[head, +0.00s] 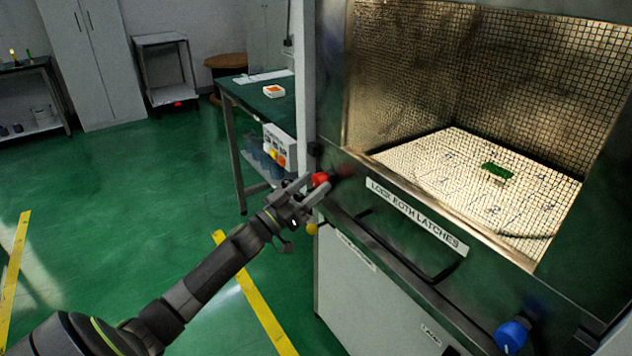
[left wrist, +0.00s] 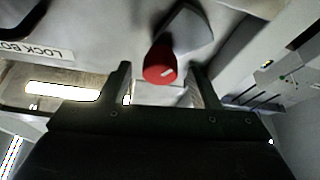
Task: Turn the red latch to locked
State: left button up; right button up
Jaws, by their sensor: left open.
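The red latch (head: 320,179) is a red knob on the left end of the cabinet's front frame in the head view. In the left wrist view the red latch (left wrist: 160,66) shows a short white mark on its face. My left gripper (head: 309,189) is open at the red latch. Its two fingers (left wrist: 163,80) show to the left and right of the knob in the wrist view, with a gap on each side. I cannot tell how deep the knob sits between the fingers. My right gripper is not in view.
A label reading "LOCK BOTH LATCHES" (head: 415,214) and a dark handle bar (head: 400,245) are right of the latch. A blue knob (head: 512,336) is at lower right. The mesh-lined chamber (head: 440,60) stands open. A green-topped table (head: 262,92) is behind; the floor at left is clear.

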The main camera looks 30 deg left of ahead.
pick_arm(q)
jog(key=shift+x, duration=0.8)
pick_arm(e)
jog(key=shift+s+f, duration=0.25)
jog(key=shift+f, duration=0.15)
pick_arm(q)
jog(key=shift+c, duration=0.2)
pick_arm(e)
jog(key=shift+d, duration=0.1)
pick_arm(q)
jog(key=shift+a, duration=0.1)
jog(key=c, duration=0.9)
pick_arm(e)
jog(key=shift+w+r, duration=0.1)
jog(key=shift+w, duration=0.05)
